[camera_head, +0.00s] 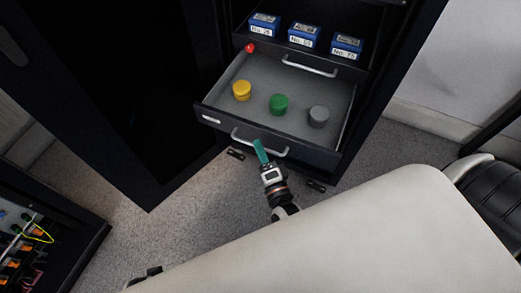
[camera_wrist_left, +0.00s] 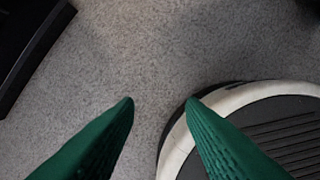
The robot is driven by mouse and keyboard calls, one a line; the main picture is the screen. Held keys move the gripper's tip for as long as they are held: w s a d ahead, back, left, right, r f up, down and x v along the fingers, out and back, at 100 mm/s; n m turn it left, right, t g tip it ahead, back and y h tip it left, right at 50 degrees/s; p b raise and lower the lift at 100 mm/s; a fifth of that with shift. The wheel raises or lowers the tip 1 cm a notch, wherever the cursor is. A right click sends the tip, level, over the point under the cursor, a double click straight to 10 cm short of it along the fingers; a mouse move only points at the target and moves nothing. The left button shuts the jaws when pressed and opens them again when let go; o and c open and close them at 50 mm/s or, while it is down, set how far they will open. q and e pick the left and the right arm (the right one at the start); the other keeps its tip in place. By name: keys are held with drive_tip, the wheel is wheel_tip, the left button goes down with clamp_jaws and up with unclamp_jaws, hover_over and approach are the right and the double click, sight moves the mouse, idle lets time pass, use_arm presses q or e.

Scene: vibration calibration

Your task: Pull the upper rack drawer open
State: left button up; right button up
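The dark rack has an upper drawer front (camera_head: 340,70) with a silver handle (camera_head: 310,67); three blue labelled boxes (camera_head: 302,36) stand behind that front. I cannot tell how far this drawer is out. Below it a lower drawer (camera_head: 212,118) is pulled out, with a silver handle (camera_head: 240,140) on its front. My right gripper (camera_head: 260,150) has teal fingertips at the lower handle, overlapping it in the picture; I cannot tell whether they grip it. My left gripper (camera_wrist_left: 160,101) is open and empty in the left wrist view, above the floor beside my base.
The lower drawer holds a yellow (camera_head: 242,90), a green (camera_head: 279,104) and a grey weight (camera_head: 318,116). A red knob (camera_head: 250,47) sits at the upper drawer's left. An open dark cabinet door (camera_head: 85,75) stands left. A wired box (camera_head: 40,235) is at lower left. Carpet (camera_head: 190,205) is clear in front.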

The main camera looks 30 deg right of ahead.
drive_tip(key=s+f, duration=0.1)
drive_tip(key=s, duration=1.1)
drive_tip(key=shift+a+f, duration=0.3)
drive_tip(key=shift+a, duration=0.1)
drive_tip(key=shift+w, duration=0.1)
